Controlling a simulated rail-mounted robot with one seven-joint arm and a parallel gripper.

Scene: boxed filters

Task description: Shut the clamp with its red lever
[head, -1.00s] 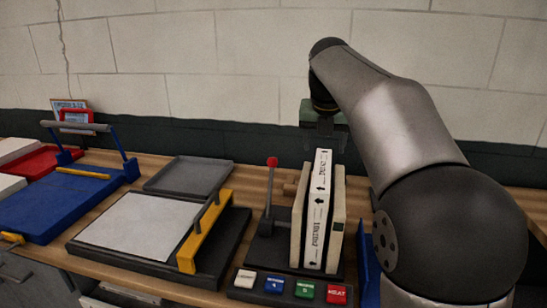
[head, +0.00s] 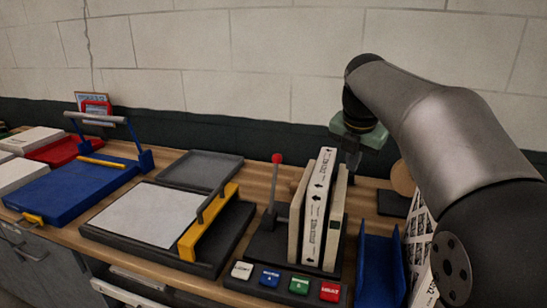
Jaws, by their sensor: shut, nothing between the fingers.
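The clamp's lever stands roughly upright, with a red knob (head: 277,158) on a grey rod at the left of the clamp (head: 267,244). A white boxed filter (head: 318,212) with black print and arrows stands upright between two cream plates (head: 339,215) on the dark clamp base. My gripper (head: 351,160) has a green body and dark fingers pointing down. It is just right of and behind the top of the filter stack, apart from the lever. Its fingers look shut and empty; their tips are partly hidden by the stack.
Several coloured buttons (head: 299,284) line the clamp's front. A blue upright holder (head: 379,270) stands to its right. Left are a yellow-barred press (head: 190,240), a grey tray (head: 202,170) and a blue fixture with a handle (head: 75,188). A wall is behind.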

